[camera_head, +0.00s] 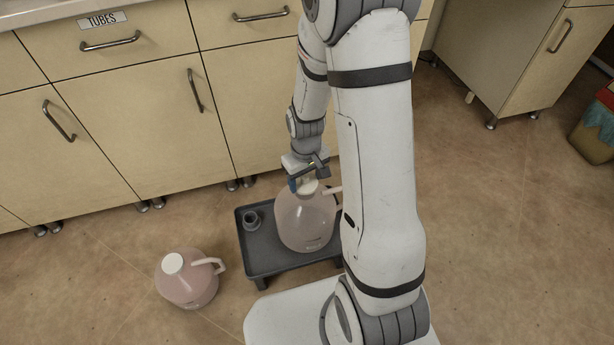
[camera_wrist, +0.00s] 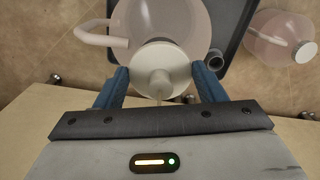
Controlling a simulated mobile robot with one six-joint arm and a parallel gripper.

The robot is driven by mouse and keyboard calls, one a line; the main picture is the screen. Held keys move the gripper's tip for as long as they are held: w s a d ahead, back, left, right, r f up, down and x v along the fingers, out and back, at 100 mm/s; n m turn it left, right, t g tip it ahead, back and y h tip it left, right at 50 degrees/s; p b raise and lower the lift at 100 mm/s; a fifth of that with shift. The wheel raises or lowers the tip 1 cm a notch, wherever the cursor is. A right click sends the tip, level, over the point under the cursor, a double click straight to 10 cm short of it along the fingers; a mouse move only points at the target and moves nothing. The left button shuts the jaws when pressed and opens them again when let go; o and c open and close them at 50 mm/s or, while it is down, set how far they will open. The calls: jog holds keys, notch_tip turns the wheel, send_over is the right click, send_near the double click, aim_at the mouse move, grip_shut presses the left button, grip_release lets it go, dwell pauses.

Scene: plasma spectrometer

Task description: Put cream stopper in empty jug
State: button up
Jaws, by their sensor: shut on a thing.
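A large translucent pinkish jug (camera_head: 305,222) with a side handle stands upright on a dark tray. The jug also shows in the wrist view (camera_wrist: 190,22). My gripper (camera_head: 308,183) is directly above this jug, at its neck. In the wrist view my gripper (camera_wrist: 160,80) has its blue fingers shut on the round cream stopper (camera_wrist: 160,62), whose knob faces the camera. The stopper is at the jug's mouth and hides it, so I cannot tell whether it is seated or just above. In the head view the stopper (camera_head: 308,187) shows only partly.
The dark tray (camera_head: 262,258) also holds a small dark cup-like ring (camera_head: 252,219), left of the jug. A second pinkish jug (camera_head: 188,283) with a white cap stands on the floor to the left. Cabinets (camera_head: 130,110) stand close behind the tray.

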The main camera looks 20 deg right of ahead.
jog(key=shift+f+b, duration=1.2)
jog(key=shift+f, duration=0.55)
jog(key=o, duration=1.1)
jog(key=shift+r, duration=0.1)
notch_tip(320, 180, up, 8)
jog(key=p, duration=0.3)
jog(key=shift+p, duration=0.3)
jog(key=shift+f, duration=0.2)
jog(key=s+r+m+t+p, duration=0.1)
jog(key=s+r+p, duration=0.3)
jog(key=r+p, duration=0.6)
jog(key=s+r+m+p, duration=0.1)
jog(key=s+r+p, duration=0.4)
jog(key=r, duration=1.8)
jog(key=s+r+m+t+p, duration=0.1)
jog(key=s+r+p, duration=0.3)
jog(key=r+p, duration=1.1)
jog(key=shift+s+d+r+t, duration=0.1)
jog(key=shift+s+r+t, duration=0.05)
jog(key=shift+r, duration=0.35)
jog(key=shift+s+r+t, duration=0.1)
jog(key=shift+r+t, duration=0.05)
jog(key=shift+r, duration=0.35)
